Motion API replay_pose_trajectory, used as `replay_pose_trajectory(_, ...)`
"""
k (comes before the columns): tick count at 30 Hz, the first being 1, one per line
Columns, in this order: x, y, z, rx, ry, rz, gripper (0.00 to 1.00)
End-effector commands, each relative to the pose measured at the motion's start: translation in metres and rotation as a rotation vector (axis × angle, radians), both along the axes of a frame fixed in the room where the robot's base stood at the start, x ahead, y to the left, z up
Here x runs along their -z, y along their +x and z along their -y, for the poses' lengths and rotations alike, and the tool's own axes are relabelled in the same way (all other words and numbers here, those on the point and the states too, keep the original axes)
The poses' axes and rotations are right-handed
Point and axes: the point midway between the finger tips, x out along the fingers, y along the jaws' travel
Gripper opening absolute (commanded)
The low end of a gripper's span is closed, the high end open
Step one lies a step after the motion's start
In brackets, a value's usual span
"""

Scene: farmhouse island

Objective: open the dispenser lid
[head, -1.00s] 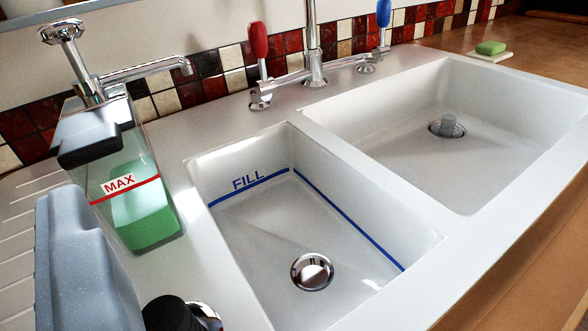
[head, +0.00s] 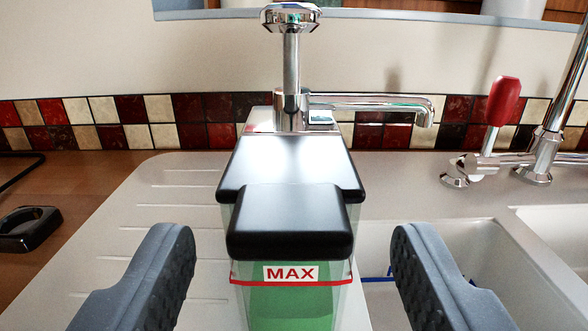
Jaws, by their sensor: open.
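The dispenser (head: 291,285) stands in the middle of the head view. It is a clear box with green liquid inside and a red MAX line near the top of its front. Its black lid (head: 288,168) lies flat and closed over the top, with a thick front lip (head: 289,222) jutting toward me. A chrome pump with a spout (head: 370,102) rises behind the lid. My gripper (head: 293,250) is open, with one grey finger on each side of the dispenser's front. Neither finger appears to touch the lid.
A ribbed white drainboard (head: 165,215) lies to the left. The sink basin (head: 440,250) is at the right, with a red-handled tap (head: 500,108) behind it. A black object (head: 28,228) lies on the wooden counter at far left. A tiled wall (head: 120,122) runs behind.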

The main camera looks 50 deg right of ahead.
Motion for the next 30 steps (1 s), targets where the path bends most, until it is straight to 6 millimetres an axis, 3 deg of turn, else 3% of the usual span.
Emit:
replay_pose_trajectory(6, 0.000, 0.011, 0.014, 0.000, -0.001, 0.001, 0.58)
replay_pose_trajectory(16, -0.001, 0.013, 0.015, -0.002, -0.001, 0.001, 0.58)
replay_pose_trajectory(22, -0.001, 0.013, 0.015, -0.002, 0.000, 0.000, 0.03)
replay_pose_trajectory(24, 0.000, 0.013, 0.005, -0.006, 0.001, -0.001, 0.00)
replay_pose_trajectory(30, -0.002, 0.012, 0.014, -0.003, 0.005, -0.005, 0.00)
